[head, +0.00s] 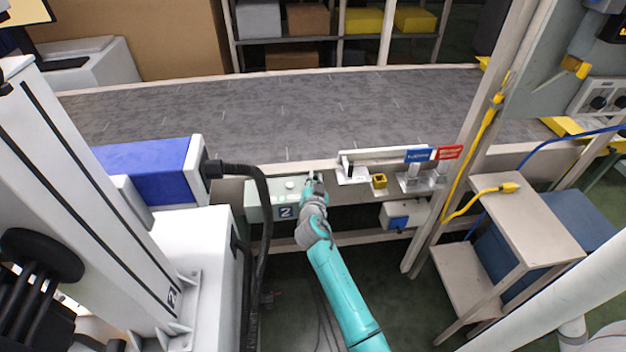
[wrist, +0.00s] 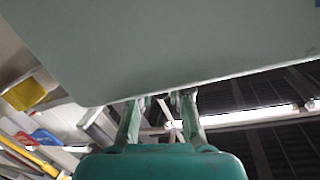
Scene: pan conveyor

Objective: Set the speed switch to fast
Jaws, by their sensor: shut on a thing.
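A pale grey-green control box (head: 258,198) with a blue "2" label is fixed at the conveyor's front edge in the head view. A small white round part shows on its top. My gripper (head: 315,180) is at the right end of this box. In the wrist view the box's broad pale face (wrist: 170,45) fills the top, and my gripper (wrist: 160,102) has its fingertips at the box's lower edge, shut on a small part there. This appears to be the speed switch; the fingers and box edge mostly hide it, so its setting cannot be read.
The grey conveyor belt (head: 240,110) runs behind the box. To the right are a white bar with blue (head: 418,155) and red (head: 450,152) tags, a small yellow block (head: 379,181) and an upright post. A black cable (head: 262,190) loops close on the left.

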